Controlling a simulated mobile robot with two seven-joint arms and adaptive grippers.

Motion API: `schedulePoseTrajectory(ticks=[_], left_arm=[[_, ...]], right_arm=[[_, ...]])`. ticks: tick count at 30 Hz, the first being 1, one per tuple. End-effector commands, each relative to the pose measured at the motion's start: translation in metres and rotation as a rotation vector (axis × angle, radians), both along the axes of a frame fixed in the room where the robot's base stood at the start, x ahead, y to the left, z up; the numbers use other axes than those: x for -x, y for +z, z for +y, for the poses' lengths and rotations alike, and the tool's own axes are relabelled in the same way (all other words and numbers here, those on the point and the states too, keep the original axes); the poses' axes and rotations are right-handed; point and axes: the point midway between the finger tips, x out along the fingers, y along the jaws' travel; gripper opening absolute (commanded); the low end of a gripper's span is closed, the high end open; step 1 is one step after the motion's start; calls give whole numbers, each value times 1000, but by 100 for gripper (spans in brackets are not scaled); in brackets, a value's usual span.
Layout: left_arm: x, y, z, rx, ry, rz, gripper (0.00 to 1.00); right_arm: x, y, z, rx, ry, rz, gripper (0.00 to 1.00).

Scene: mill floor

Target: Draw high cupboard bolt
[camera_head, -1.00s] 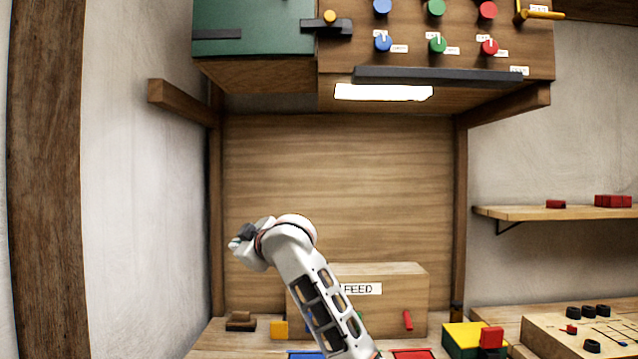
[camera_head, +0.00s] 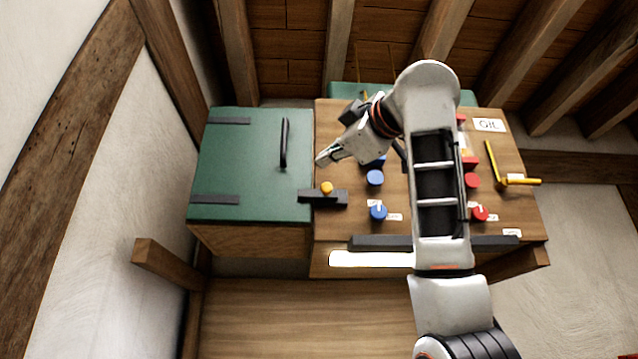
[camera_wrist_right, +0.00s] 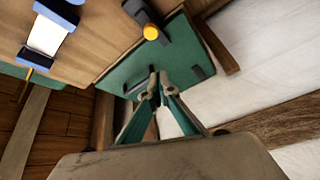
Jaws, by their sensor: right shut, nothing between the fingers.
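The high cupboard has a green door (camera_head: 245,165) with a dark upright handle (camera_head: 284,143); the door also shows in the right wrist view (camera_wrist_right: 180,62). The bolt is a dark bar (camera_head: 336,198) with a yellow-orange knob (camera_head: 327,187), lying across the door's right edge at its lower part. The knob also shows in the right wrist view (camera_wrist_right: 151,32). My right gripper (camera_head: 322,158) is shut and empty, above the knob in the head view and apart from it. My left gripper is out of view.
Right of the door, a wooden panel (camera_head: 330,225) carries blue knobs (camera_head: 375,177), red knobs (camera_head: 472,181) and a yellow lever (camera_head: 520,181). My right arm hides its middle. A dark rail (camera_head: 380,243) and a bright lamp (camera_head: 370,259) run below. Roof beams (camera_head: 440,35) hang above.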

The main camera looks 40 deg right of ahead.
Motion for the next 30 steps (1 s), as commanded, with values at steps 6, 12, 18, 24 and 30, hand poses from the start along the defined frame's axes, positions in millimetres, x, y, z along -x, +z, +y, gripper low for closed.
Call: schedulePoseTrajectory(ticks=[6, 12, 18, 24, 30], left_arm=[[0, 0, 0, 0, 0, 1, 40], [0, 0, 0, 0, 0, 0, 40], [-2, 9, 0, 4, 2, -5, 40], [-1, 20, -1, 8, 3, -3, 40], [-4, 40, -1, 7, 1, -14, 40]], right_arm=[[6, 3, -1, 4, -3, -3, 0], [5, 4, -1, 3, -3, -3, 0], [-12, 8, -3, 2, -4, -1, 0], [-49, 15, -7, 1, -5, -2, 0], [-88, 21, -9, 2, -4, -1, 0]])
